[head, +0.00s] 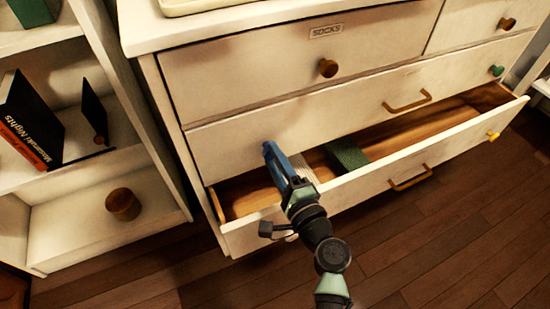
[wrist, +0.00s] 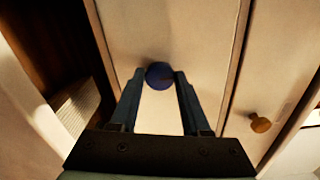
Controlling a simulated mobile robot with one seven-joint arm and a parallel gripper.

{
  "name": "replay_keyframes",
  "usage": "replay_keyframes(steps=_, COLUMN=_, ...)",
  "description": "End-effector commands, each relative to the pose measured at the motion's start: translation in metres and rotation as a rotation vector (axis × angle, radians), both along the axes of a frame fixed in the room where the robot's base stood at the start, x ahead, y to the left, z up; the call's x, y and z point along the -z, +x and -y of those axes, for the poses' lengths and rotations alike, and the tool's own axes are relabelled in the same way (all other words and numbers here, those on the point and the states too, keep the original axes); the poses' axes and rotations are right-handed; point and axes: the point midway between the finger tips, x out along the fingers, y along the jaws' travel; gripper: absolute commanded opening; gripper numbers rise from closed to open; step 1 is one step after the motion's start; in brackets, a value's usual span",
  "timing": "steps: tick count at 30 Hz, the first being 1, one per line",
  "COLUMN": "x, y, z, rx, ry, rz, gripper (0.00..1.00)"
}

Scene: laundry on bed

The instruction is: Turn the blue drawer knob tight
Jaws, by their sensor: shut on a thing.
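The blue knob (wrist: 158,75) sits on a white drawer front, between my fingertips in the wrist view. My gripper (wrist: 159,78) is closed around it, with one finger on each side. In the head view my gripper (head: 268,150) reaches the left end of the middle drawer front (head: 235,148), and it hides the knob there. How tight the knob is cannot be seen.
The bottom drawer (head: 350,192) stands open below my gripper, with a dark green folded item (head: 346,155) and a pale ribbed item (head: 304,168) inside. A brown knob (head: 328,68) is on the drawer above. A white shelf unit with books (head: 30,122) stands at the left.

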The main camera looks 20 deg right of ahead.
Motion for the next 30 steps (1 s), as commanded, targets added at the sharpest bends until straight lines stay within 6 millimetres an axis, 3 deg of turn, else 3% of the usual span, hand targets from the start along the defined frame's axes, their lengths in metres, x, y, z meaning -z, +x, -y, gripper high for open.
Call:
replay_keyframes(steps=8, x=0.000, y=0.000, z=0.000, rx=0.000, ry=0.005, rz=0.000, gripper=0.00)
replay_keyframes(steps=9, x=0.000, y=0.000, z=0.000, rx=0.000, ry=0.005, rz=0.000, gripper=0.48)
replay_keyframes(steps=14, x=0.000, y=0.000, z=0.000, rx=0.000, ry=0.004, rz=0.000, gripper=0.76)
replay_keyframes(steps=24, x=0.000, y=-0.003, z=0.000, rx=0.000, ry=0.003, rz=-0.001, gripper=0.76)
replay_keyframes(steps=30, x=0.000, y=-0.029, z=0.001, rx=0.001, ry=0.004, rz=-0.003, gripper=0.76)
